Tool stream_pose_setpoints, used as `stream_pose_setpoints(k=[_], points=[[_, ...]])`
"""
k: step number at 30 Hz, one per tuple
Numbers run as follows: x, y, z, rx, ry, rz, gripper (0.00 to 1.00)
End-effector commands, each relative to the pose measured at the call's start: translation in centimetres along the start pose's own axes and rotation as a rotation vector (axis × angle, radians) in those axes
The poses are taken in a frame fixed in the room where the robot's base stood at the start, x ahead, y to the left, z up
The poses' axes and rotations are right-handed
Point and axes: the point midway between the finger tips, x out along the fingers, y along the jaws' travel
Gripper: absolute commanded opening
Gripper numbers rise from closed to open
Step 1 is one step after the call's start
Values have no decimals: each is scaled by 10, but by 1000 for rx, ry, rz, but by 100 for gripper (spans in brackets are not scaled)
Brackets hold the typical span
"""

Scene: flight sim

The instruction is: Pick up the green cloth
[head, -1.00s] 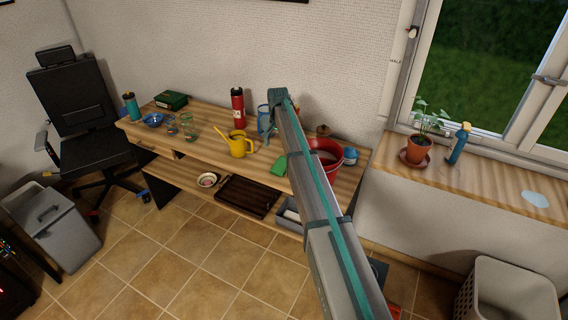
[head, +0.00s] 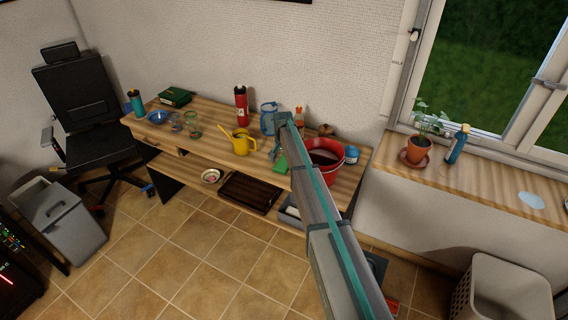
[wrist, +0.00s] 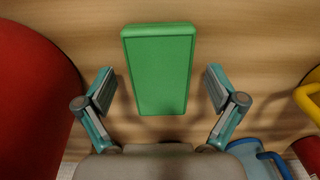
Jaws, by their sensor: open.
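The green cloth (wrist: 160,72) looks like a flat, thick green rectangle lying on the wooden table. In the wrist view it lies between the two spread fingers of my gripper (wrist: 161,88), with bare wood showing on both sides. The fingers are open and do not touch it. My arm covers part of that area, and the fingers are mostly hidden there.
The red bucket stands close on one side of my gripper. A yellow watering can (head: 241,146) and a blue jug-like item (head: 267,119) stand on the other side. A red bottle (head: 241,107) is at the back. A dark tray (head: 247,194) sits on the lower shelf.

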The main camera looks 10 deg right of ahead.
Motion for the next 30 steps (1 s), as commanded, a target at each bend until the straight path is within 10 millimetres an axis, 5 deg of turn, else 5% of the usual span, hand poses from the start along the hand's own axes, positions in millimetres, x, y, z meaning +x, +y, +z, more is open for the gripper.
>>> stream_pose_setpoints(k=[4,15,24,30], points=[[0,0,0,0,0,0,94],[0,0,0,0,0,0,32],[-3,0,0,0,1,-1,32],[-24,0,0,0,3,-2,32]])
